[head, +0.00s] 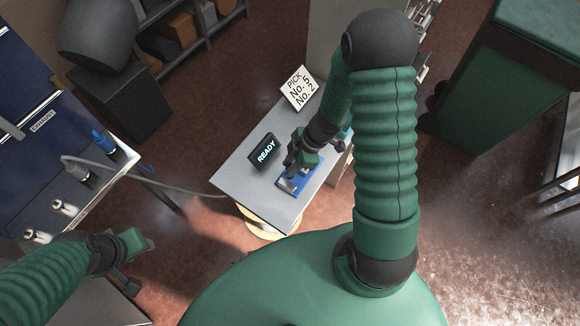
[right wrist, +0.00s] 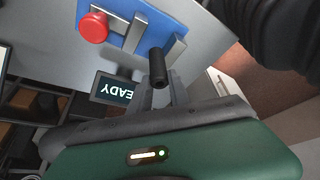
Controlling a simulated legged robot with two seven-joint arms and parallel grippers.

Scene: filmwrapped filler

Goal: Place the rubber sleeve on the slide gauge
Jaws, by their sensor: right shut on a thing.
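The slide gauge is a blue plate (head: 283,189) on the small grey table in the head view. In the right wrist view its blue base (right wrist: 143,18) carries metal bars and a red knob (right wrist: 93,27). My right gripper (head: 292,172) is over the gauge, pointing down. In the right wrist view the gripper (right wrist: 162,88) is shut on a short black cylinder, the rubber sleeve (right wrist: 157,66), which shows near the metal bars. I cannot tell whether it touches them. My left gripper (head: 138,243) is at the lower left, away from the table; its jaw opening is unclear.
A display reading READY (head: 265,151) and a sign reading "PICK No. 5 No. 2" (head: 300,88) stand on the grey table (head: 238,174). A left bench (head: 98,172) holds several upright parts. A grey cable (head: 150,183) runs between bench and table.

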